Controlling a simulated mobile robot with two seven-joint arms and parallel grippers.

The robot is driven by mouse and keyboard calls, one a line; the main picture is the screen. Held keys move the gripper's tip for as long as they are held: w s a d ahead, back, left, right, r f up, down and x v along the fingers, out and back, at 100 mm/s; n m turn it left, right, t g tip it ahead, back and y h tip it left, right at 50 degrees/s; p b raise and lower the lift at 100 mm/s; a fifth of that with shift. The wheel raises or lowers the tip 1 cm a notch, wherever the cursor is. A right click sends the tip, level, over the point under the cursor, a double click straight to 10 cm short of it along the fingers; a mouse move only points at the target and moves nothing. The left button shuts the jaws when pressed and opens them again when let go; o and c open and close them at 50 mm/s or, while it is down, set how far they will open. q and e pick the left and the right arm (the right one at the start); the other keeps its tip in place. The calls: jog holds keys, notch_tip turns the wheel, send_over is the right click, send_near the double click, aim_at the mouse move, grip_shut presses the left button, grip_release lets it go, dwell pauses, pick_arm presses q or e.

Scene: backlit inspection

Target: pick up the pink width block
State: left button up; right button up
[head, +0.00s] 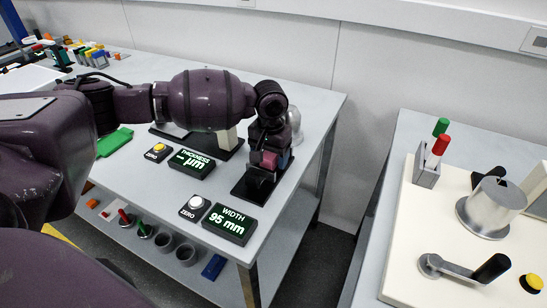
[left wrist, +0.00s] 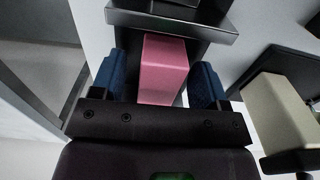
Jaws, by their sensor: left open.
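The pink width block (head: 269,159) stands on the black base of the width gauge (head: 243,190) in the head view, partly hidden by my left gripper. In the left wrist view the pink block (left wrist: 163,68) lies between the two blue fingers of my left gripper (left wrist: 160,80). The gripper is open, with gaps visible on both sides of the block. In the head view my left gripper (head: 265,165) points down over the gauge. My right gripper is not in view.
The width display (head: 230,222) reads 95 mm, with a zero button (head: 195,206) beside it. The thickness display (head: 192,163) stands further left. A second table at right holds a pale board (head: 405,245) with a metal cylinder (head: 491,205) and a crank handle (head: 463,268).

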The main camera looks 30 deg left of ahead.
pick_arm(q)
jog(key=shift+f, duration=0.3)
jog(key=shift+r, duration=0.1)
jog(key=c, duration=1.1)
jog(key=shift+o, duration=0.2)
jog(key=shift+r, duration=0.1)
